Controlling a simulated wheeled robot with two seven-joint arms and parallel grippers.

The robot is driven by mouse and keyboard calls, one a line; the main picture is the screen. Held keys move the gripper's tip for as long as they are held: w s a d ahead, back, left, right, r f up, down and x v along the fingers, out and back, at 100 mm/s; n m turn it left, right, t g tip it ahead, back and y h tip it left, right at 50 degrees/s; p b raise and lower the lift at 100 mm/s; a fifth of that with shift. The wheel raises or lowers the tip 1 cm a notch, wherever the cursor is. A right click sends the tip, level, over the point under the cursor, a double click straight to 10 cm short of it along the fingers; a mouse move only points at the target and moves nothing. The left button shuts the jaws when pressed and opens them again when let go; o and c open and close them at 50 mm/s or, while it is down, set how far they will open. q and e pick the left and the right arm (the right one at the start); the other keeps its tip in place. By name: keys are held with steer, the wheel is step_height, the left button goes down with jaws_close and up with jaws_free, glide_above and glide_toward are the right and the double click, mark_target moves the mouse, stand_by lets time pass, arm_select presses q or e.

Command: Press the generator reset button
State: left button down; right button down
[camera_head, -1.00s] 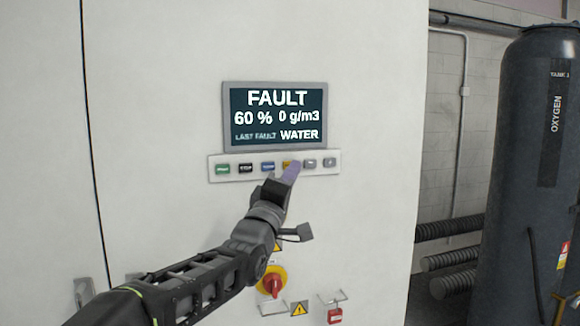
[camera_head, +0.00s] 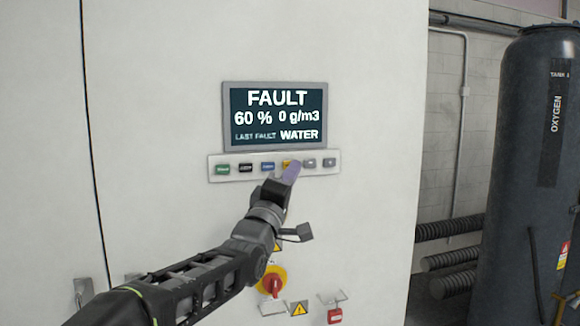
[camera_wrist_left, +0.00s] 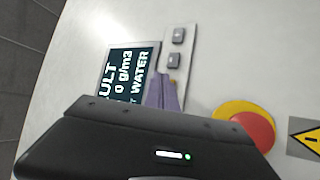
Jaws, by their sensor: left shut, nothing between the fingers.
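A row of small buttons sits on a pale strip (camera_head: 217,177) under the display. From the left they are a green button (camera_head: 223,169), a black button (camera_head: 245,168), a blue button (camera_head: 267,167), a yellow-orange button (camera_head: 287,162) and two grey ones. Their labels are too small to read, so I cannot tell which is reset. My left gripper (camera_head: 289,172) is shut and empty, its purple fingertips at the yellow-orange button, partly covering it. The fingertips also show in the left wrist view (camera_wrist_left: 168,94), next to that button. Contact is unclear. My right gripper is not in view.
The display (camera_head: 275,116) reads FAULT, 60 %, 0 g/m3, last fault WATER. A red padlock (camera_head: 334,315) hangs lower right. A dark oxygen tank (camera_head: 520,190) stands at the right.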

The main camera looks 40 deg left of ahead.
arm_select(q)
steer(key=shift+w+a, duration=0.1)
steer(key=shift+a, duration=0.1)
steer(key=shift+w+a+b, duration=0.2)
steer(key=shift+b, duration=0.1)
steer(key=shift+w+a, duration=0.15)
steer(key=shift+a, duration=0.15)
stand_by(0.7)
steer(key=shift+s+d+b, duration=0.45)
steer(key=shift+d+b, duration=0.2)
steer(key=shift+b, duration=0.3)
steer(key=shift+d, duration=0.1)
